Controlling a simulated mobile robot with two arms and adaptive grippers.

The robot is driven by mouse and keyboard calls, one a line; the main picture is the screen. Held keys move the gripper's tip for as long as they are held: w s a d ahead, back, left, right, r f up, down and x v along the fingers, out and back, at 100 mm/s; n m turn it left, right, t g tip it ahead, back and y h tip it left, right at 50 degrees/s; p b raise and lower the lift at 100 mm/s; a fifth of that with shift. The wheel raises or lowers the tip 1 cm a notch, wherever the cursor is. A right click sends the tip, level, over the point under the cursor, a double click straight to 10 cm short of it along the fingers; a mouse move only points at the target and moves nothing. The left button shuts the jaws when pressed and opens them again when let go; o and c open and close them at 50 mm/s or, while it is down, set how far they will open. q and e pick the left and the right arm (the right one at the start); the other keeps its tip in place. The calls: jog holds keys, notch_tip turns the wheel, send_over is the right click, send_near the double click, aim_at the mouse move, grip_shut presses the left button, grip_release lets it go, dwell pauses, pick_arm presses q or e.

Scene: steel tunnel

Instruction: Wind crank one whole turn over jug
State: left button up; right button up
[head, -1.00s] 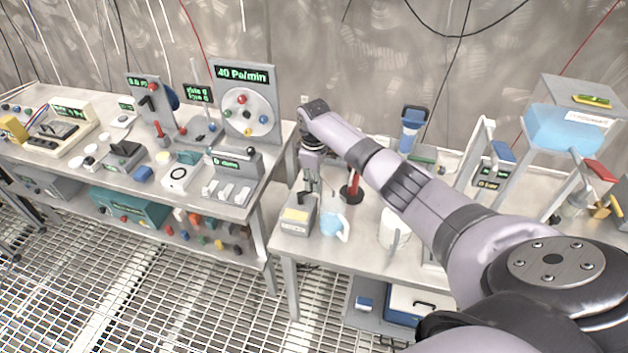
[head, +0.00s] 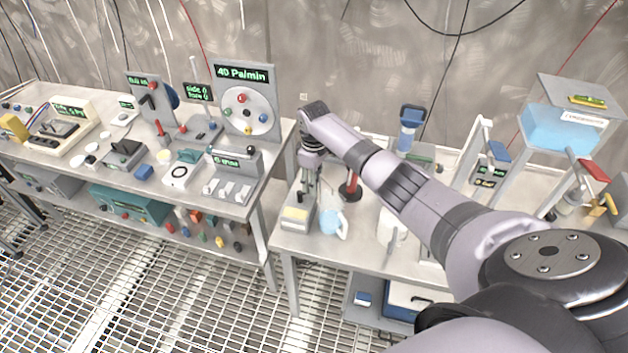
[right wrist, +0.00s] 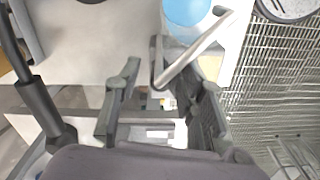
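The jug (head: 332,222), pale blue with a white handle, stands on the right-hand bench near its front edge. My right gripper (head: 307,192) points down just left of it, over a small grey box (head: 297,216) with a yellowish top. In the right wrist view the fingers of my right gripper (right wrist: 158,85) are apart. A pale slanting bar (right wrist: 195,52) with a dark end lies by the fingertips; I cannot tell whether it is the crank. The blue round top of the jug (right wrist: 187,10) shows beyond it. No crank is clearly visible. My left gripper is out of view.
A red-handled post on a dark base (head: 351,185) stands behind the jug. A white container (head: 392,232) stands to its right, partly behind my arm. A blue tank (head: 558,127) stands at the far right. The left bench (head: 60,165) carries several panels and switches.

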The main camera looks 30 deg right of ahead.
notch_tip(320, 180, up, 12)
dwell(0.6)
jog(key=shift+c, duration=0.3)
